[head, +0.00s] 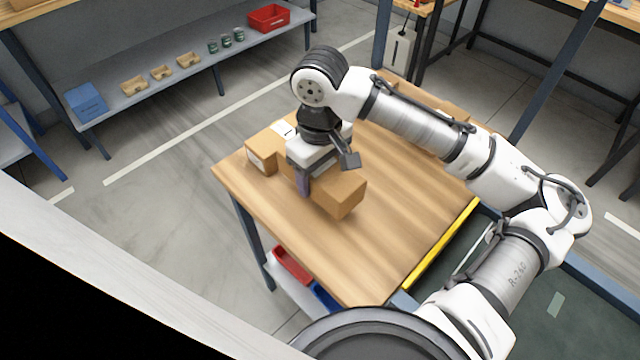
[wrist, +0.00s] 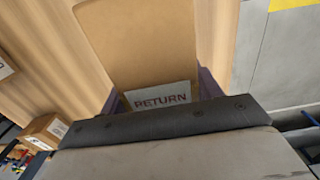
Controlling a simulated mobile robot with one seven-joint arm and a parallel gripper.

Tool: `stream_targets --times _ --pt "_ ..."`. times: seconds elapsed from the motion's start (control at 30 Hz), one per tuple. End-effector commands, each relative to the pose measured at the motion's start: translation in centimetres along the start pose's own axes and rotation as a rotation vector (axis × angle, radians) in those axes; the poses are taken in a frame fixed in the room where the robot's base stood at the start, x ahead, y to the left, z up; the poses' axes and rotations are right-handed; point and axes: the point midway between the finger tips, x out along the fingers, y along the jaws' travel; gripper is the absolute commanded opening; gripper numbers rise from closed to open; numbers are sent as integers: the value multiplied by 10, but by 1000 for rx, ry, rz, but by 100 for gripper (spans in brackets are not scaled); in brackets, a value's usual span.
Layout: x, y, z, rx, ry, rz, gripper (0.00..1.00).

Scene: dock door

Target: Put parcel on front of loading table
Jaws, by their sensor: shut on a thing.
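The parcel, a brown cardboard box (head: 340,194), is between the fingers of my gripper (head: 303,184) over the left part of the wooden loading table (head: 390,235). In the wrist view the parcel (wrist: 150,45) shows a white label reading RETURN, partly hidden by my gripper (wrist: 160,92). A purple finger lies along each side of it. My gripper is shut on the parcel and points down. I cannot tell whether the parcel's underside touches the tabletop.
Another labelled box (head: 262,157) stands close to the left of my gripper. More cardboard (head: 452,112) lies behind my arm. A yellow strip (head: 440,245) marks the table's right edge. The tabletop towards the near corner is clear. Red (head: 292,265) and blue bins sit below.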

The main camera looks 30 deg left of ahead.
Motion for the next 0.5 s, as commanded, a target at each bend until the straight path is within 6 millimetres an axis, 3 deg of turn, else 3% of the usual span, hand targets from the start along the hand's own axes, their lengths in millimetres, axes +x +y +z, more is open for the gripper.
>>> stream_targets --times 0.3,0.5 --pt "36 0 0 -1 0 -1 32" --pt "42 0 0 -2 1 1 32"
